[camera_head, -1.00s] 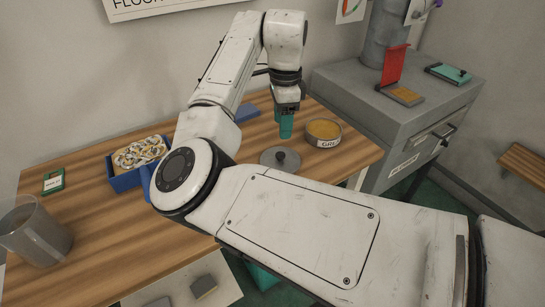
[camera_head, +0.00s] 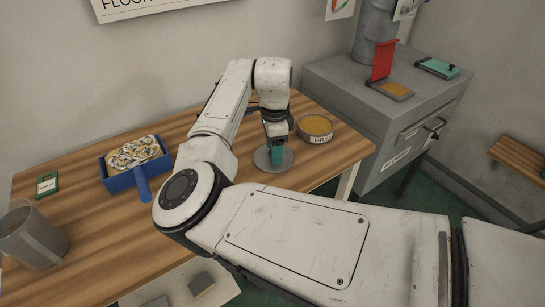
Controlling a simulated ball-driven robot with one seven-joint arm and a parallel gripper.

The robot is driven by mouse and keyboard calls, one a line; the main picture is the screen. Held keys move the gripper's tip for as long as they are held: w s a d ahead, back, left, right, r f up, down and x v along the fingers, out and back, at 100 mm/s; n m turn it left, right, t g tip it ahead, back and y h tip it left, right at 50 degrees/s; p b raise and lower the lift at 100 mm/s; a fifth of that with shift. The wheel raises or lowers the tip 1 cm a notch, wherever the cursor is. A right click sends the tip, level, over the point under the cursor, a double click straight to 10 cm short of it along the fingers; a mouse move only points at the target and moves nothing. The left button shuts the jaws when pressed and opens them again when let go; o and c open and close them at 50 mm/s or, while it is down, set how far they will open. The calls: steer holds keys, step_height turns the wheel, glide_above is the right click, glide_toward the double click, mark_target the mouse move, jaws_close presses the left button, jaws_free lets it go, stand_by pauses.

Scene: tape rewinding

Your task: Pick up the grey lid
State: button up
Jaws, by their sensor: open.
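The grey lid (camera_head: 286,162) is a flat round disc lying on the wooden table near its right front part. My gripper (camera_head: 277,156) has teal fingers and points down right over the lid, around its middle. The fingers hide the lid's knob. The gap between the fingers is hard to see, and I cannot tell whether they touch the lid.
A round tin (camera_head: 315,128) with orange contents stands just behind and right of the lid. A blue scoop-like tray (camera_head: 122,182) with pale round pieces and a grey cup (camera_head: 33,236) are at left. A grey cabinet (camera_head: 345,92) stands beyond the table's right edge.

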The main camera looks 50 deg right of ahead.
steer(key=shift+c, duration=0.5)
jaws_close()
